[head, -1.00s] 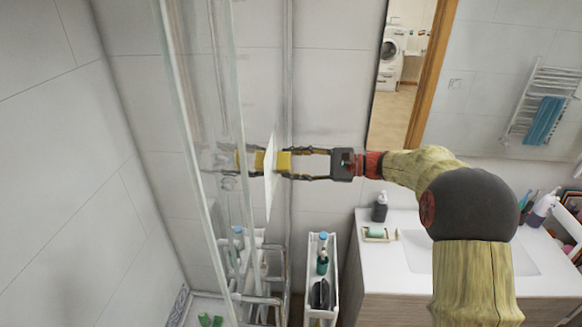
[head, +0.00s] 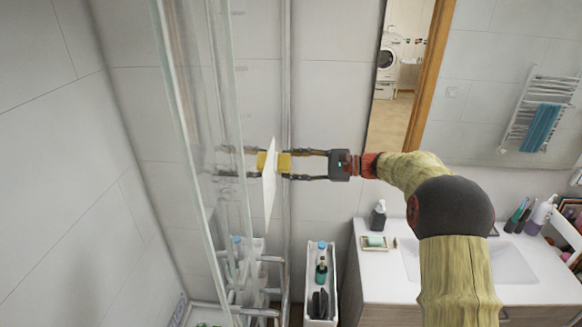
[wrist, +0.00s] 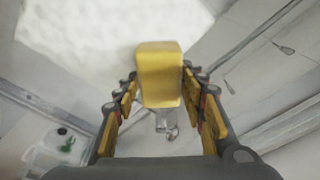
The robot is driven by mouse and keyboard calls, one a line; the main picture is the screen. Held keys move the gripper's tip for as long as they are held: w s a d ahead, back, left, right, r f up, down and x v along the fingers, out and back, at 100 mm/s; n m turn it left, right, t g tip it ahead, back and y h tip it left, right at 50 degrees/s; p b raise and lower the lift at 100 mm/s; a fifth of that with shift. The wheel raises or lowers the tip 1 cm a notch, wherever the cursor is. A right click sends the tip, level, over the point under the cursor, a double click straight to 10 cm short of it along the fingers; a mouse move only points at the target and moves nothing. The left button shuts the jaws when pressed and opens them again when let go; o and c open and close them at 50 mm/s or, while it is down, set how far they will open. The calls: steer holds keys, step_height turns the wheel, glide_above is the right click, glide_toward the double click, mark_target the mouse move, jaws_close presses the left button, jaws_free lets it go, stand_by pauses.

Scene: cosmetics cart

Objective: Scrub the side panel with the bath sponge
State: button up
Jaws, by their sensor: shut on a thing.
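My gripper (head: 287,164) is shut on the yellow bath sponge (head: 284,162), which sticks out past the fingertips. In the wrist view the sponge (wrist: 160,75) stands between the two yellow-padded fingers. The glass side panel (head: 228,110) rises at left centre and carries a white patch (head: 269,195). The sponge is at the upper part of this patch and appears to touch it. The patch also fills the upper left of the wrist view (wrist: 100,35). A second yellow shape left of the glass looks like a reflection.
A narrow white cart (head: 311,295) with bottles stands below my gripper. A washbasin counter (head: 380,262) with a soap dispenser (head: 377,215) and soap dish is at right. A tiled wall is behind, and the air around my arm is clear.

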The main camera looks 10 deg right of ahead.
mark_target(289, 166)
steer(key=shift+s+a+r+b, duration=0.2)
steer(key=shift+s+r, duration=0.3)
steer(key=shift+s, duration=0.4)
steer(key=shift+s+a+r+b, duration=0.2)
steer(key=shift+s+r, duration=0.3)
steer(key=shift+s, duration=0.35)
steer(key=shift+s, duration=0.1)
steer(key=shift+s+a+b, duration=0.1)
steer(key=shift+s+b, duration=0.2)
steer(key=shift+s, duration=0.15)
steer(key=shift+s+a+b, duration=0.4)
steer(key=shift+s+b, duration=0.2)
steer(key=shift+s, duration=1.5)
steer(key=shift+s+a+b, duration=0.4)
steer(key=shift+s+b, duration=0.25)
steer(key=shift+s, duration=1.4)
steer(key=shift+s+a+b, duration=0.4)
steer(key=shift+s+b, duration=0.2)
steer(key=shift+s, duration=1.5)
steer(key=shift+r+p, duration=0.8)
steer(key=shift+r, duration=0.55)
steer(key=w+d+p, duration=0.3)
steer(key=w+p, duration=0.1)
steer(key=w, duration=1.3)
steer(key=shift+d+p, duration=0.2)
steer(key=shift+p, duration=0.15)
steer(key=shift+f, duration=0.1)
steer(key=v, duration=0.6)
steer(key=shift+w+f, duration=0.3)
steer(key=shift+w, duration=0.05)
